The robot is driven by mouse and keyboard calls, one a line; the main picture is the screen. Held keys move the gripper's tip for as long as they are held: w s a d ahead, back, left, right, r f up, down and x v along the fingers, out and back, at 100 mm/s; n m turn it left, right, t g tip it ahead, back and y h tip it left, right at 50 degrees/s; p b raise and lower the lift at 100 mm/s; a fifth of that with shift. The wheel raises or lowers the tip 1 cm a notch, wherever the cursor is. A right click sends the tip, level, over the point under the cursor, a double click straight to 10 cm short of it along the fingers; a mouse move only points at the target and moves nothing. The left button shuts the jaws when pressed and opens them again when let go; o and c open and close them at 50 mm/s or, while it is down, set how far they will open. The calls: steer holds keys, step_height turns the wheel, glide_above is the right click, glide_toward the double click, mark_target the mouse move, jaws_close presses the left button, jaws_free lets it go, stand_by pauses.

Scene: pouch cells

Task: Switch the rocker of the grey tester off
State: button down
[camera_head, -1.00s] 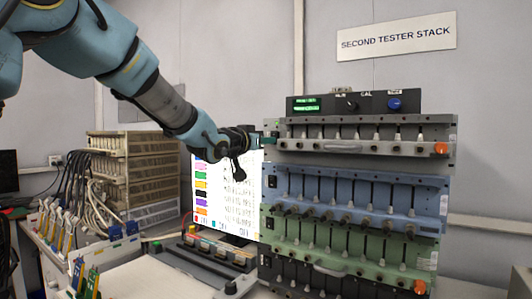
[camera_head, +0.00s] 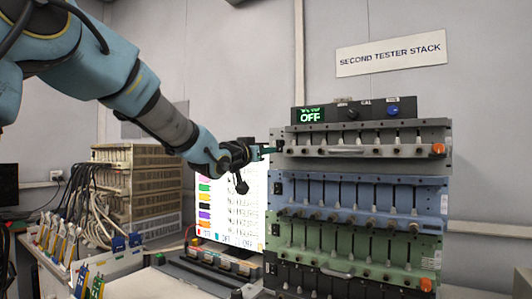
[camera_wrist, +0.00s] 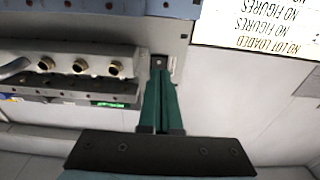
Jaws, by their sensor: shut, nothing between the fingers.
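The grey tester (camera_head: 360,139) is the top drawer-like unit of the stack, with a row of slots, a handle and an orange knob at its right end. The display (camera_head: 311,115) on the black box above it reads OFF in green. My gripper (camera_head: 277,148) is shut and empty, its fingertips at the left end of the grey tester's front. In the wrist view the green fingers (camera_wrist: 160,78) are together, with their tips at a small dark rocker (camera_wrist: 158,62) on the grey front panel. The fingers partly hide the rocker; I cannot tell whether they touch it.
Below the grey tester sit a blue tester (camera_head: 365,205), a green tester (camera_head: 350,250) and a dark one. A lit screen with coloured rows (camera_head: 222,212) stands left of the stack. Cables and a rack (camera_head: 140,190) are farther left.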

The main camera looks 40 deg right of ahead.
steer(key=r+b+v, duration=0.1)
steer(key=b+v, duration=0.1)
steer(key=v, duration=0.8)
steer(key=shift+a+f, duration=0.25)
steer(key=shift+f, duration=0.2)
